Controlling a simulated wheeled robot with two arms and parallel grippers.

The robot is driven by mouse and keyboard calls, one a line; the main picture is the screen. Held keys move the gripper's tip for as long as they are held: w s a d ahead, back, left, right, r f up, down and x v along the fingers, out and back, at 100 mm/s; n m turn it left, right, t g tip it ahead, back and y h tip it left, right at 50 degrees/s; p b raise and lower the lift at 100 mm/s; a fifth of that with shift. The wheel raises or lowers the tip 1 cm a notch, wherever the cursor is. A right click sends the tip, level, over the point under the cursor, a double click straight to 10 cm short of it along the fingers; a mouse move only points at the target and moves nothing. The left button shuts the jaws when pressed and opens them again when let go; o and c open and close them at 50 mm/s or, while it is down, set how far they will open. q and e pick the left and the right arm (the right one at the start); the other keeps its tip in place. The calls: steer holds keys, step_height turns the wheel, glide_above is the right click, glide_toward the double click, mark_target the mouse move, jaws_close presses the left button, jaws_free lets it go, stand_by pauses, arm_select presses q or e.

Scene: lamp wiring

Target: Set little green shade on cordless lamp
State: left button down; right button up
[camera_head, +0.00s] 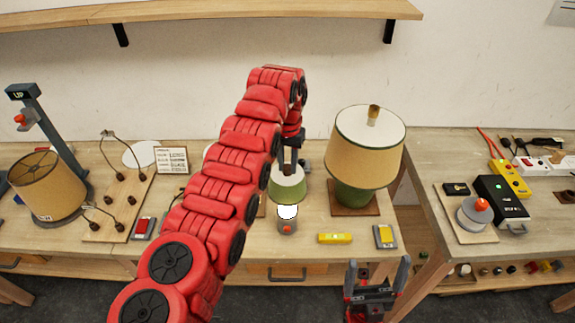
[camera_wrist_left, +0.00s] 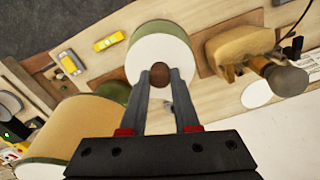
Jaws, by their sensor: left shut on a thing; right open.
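The lamp's white bulb (camera_head: 287,211) shows below the shade's rim. I cannot tell whether shade and lamp touch. My left gripper (camera_head: 288,165) comes down from above, shut on the shade's knob. In the left wrist view the white-topped shade (camera_wrist_left: 160,42) has its brown knob (camera_wrist_left: 159,73) between my left fingertips (camera_wrist_left: 160,80). My right gripper (camera_head: 376,284) is open and empty, low in front of the table.
A large lamp (camera_head: 367,145) with a tan shade and green base stands close right. A yellow block (camera_head: 334,238) and a grey-yellow switch (camera_head: 385,236) lie in front. A wired board (camera_head: 118,205) and a drum shade (camera_head: 45,185) are at left. A gap separates the right table (camera_head: 440,230).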

mark_target(287, 174)
arm_select(q)
steer(key=shift+f+b, duration=1.1)
steer(key=shift+f, duration=0.9)
steer(key=shift+f+b, duration=1.75)
steer(key=shift+f, duration=1.95)
steer(key=c, duration=0.6)
jaws_free()
steer(key=shift+r, duration=0.15)
